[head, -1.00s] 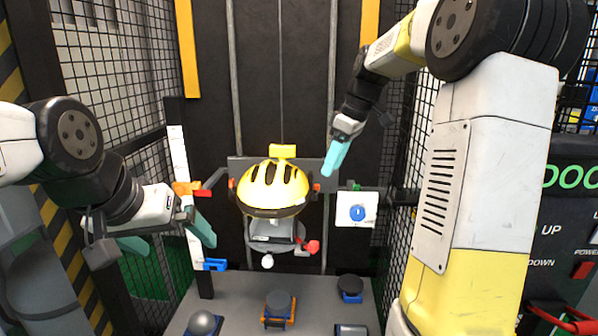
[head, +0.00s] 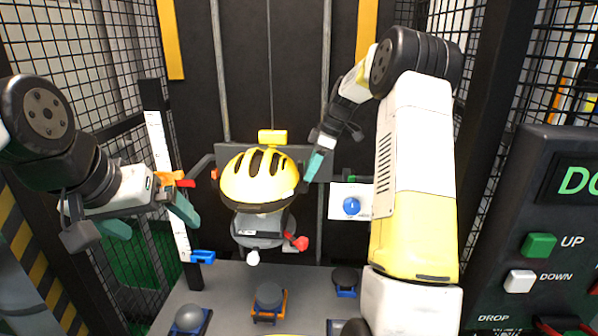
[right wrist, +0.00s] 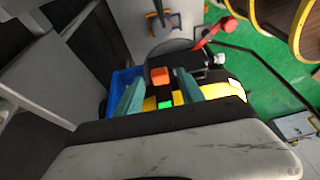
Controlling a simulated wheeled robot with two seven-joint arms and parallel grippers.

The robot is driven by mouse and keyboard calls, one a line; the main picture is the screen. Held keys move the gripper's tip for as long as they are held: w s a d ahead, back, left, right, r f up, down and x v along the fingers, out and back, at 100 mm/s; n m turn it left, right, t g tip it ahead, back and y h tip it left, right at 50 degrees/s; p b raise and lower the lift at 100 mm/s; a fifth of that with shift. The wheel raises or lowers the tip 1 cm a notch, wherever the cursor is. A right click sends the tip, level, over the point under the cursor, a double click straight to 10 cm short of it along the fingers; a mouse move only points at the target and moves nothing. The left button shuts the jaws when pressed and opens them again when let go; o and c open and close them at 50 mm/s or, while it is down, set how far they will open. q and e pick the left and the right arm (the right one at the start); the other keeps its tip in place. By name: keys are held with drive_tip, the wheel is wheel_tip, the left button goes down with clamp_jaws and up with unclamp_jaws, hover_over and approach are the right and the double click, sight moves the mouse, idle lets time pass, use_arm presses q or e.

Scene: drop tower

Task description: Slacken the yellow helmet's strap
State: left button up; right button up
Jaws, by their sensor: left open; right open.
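The yellow helmet (head: 256,178), with black vents, sits on a grey mount in front of the dark tower backboard in the head view. My right gripper (head: 309,176) is just right of the helmet, fingers pointing down. In the right wrist view, my open teal fingers (right wrist: 163,80) stand on either side of a small orange block (right wrist: 160,76) and a green patch (right wrist: 165,104) by the helmet's yellow shell (right wrist: 185,94). I cannot tell whether they touch. My left gripper (head: 160,228) is open and empty, left of the helmet. The strap cannot be made out clearly.
A red knob (head: 300,243) sticks out below the helmet. A white plate with a blue button (head: 351,206) is to the right. Several small coloured stands with dark or grey tops are on the grey base (head: 230,284). A control panel (head: 490,250) stands at far right.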

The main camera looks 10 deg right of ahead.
drive_tip(key=shift+a+f, duration=0.1)
drive_tip(key=shift+f, duration=0.15)
drive_tip(key=shift+c, duration=0.3)
drive_tip(key=c, duration=0.7)
drive_tip(key=shift+r, duration=2)
drive_tip(key=o, duration=0.8)
drive_tip(key=shift+c, duration=0.2)
drive_tip(key=shift+f, duration=0.1)
